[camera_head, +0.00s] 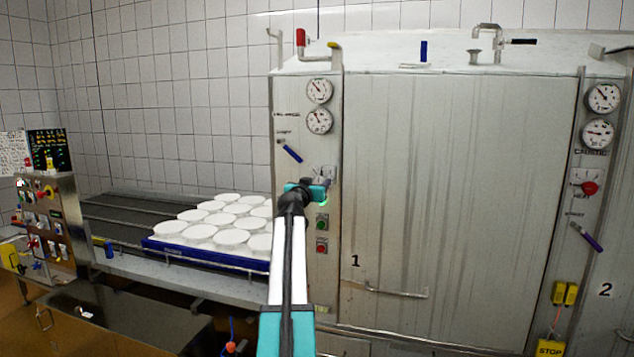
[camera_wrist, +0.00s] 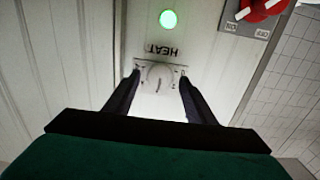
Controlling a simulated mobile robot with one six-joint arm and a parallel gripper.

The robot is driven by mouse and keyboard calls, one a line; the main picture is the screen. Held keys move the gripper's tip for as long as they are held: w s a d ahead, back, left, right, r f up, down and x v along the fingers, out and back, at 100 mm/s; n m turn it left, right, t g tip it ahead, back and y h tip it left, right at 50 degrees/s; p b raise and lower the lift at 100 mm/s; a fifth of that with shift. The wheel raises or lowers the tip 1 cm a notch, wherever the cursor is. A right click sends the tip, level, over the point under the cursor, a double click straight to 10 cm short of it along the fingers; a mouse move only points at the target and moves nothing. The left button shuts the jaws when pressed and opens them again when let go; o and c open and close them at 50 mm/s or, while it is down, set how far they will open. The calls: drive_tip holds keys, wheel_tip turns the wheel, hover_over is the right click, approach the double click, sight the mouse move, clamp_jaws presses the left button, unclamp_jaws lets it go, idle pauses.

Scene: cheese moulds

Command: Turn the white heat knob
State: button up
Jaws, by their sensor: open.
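The white heat knob (camera_wrist: 159,76) shows in the wrist view on a pale panel, with the word HEAT above it, upside down in this view. My gripper (camera_wrist: 159,78) is open, with one dark finger on each side of the knob. I cannot tell whether the fingers touch it. In the head view my gripper (camera_head: 318,188) is at the narrow panel left of the door marked 1, and the knob is mostly hidden behind it there. A green light (camera_wrist: 173,19) glows beyond the knob in the wrist view.
A red knob (camera_wrist: 262,8) sits close by in the wrist view. In the head view, green and red buttons (camera_head: 321,235) lie below my gripper, and a blue lever (camera_head: 292,153) and gauges (camera_head: 319,91) above. A blue tray (camera_head: 160,247) of white moulds stands left.

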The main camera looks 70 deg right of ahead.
drive_tip(key=shift+d, duration=0.2)
drive_tip(key=shift+c, duration=0.4)
drive_tip(key=c, duration=0.9)
drive_tip(key=shift+c, duration=0.2)
drive_tip(key=b, duration=0.2)
drive_tip(key=shift+f+b, duration=0.15)
drive_tip(key=shift+b, duration=0.2)
drive_tip(key=m+b, duration=0.1)
drive_tip(key=b, duration=0.2)
drive_tip(key=shift+b, duration=0.4)
drive_tip(key=shift+m+b, duration=0.4)
drive_tip(key=shift+b, duration=0.15)
drive_tip(key=o, duration=1)
